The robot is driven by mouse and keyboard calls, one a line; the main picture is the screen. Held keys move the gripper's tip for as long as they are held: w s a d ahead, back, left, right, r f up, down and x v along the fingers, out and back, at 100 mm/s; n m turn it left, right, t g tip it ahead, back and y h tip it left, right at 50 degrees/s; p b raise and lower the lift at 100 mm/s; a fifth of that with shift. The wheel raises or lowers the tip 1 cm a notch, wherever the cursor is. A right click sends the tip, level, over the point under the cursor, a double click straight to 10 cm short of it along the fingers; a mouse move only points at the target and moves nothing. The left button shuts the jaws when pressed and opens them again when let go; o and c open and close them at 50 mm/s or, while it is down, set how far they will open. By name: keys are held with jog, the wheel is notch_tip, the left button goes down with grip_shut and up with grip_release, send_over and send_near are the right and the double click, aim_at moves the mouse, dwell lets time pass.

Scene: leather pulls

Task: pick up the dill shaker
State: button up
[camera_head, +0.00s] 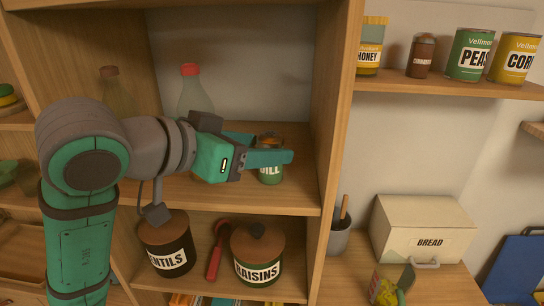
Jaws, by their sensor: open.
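The dill shaker (270,175) is a small green jar with a brownish lid and a white-lettered label that partly reads "ILL". It stands upright on the middle shelf of the wooden cabinet, near the right side wall. My gripper (274,150) reaches in from the left at the shaker's height, with its teal fingers open. The near finger crosses in front of the shaker and covers its middle. The far finger shows to the left of the lid, and its tip is hidden behind the shaker. I cannot tell whether either finger touches it.
A red-capped bottle (193,92) and a brown-capped bottle (115,92) stand behind my arm. The cabinet's side wall (335,150) is close to the right of my fingertips. Lentils (170,240) and raisins (257,258) jars sit on the shelf below. The shelf's back wall is clear above the shaker.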

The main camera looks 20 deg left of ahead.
jog(key=shift+x, duration=3.6)
jog(key=shift+a+f, duration=0.1)
jog(key=shift+f, duration=0.05)
jog(key=c, duration=1.2)
